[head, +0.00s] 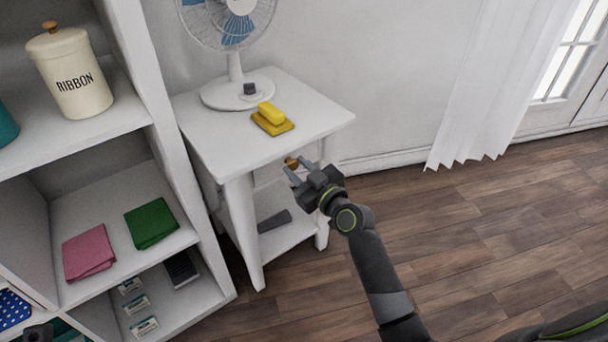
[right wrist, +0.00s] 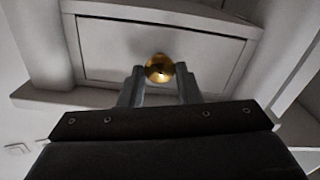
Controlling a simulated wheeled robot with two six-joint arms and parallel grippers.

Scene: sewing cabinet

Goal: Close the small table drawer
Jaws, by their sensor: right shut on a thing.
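The small white table (head: 240,135) stands against the wall beside the shelf unit. Its drawer has a white framed front (right wrist: 110,45) and a round brass knob (right wrist: 159,68); in the head view the knob (head: 291,162) shows just below the tabletop edge. My right gripper (head: 291,175) is at the drawer front, its fingers shut on the knob, which sits between the two tips in the right wrist view (right wrist: 160,75). How far the drawer stands out is hard to tell, as the tabletop hides most of it. A dark piece at the lower left, perhaps my left gripper (head: 38,333), barely shows.
The shelf unit (head: 185,150) is close at left. Wooden floor (head: 480,230) is clear at right.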

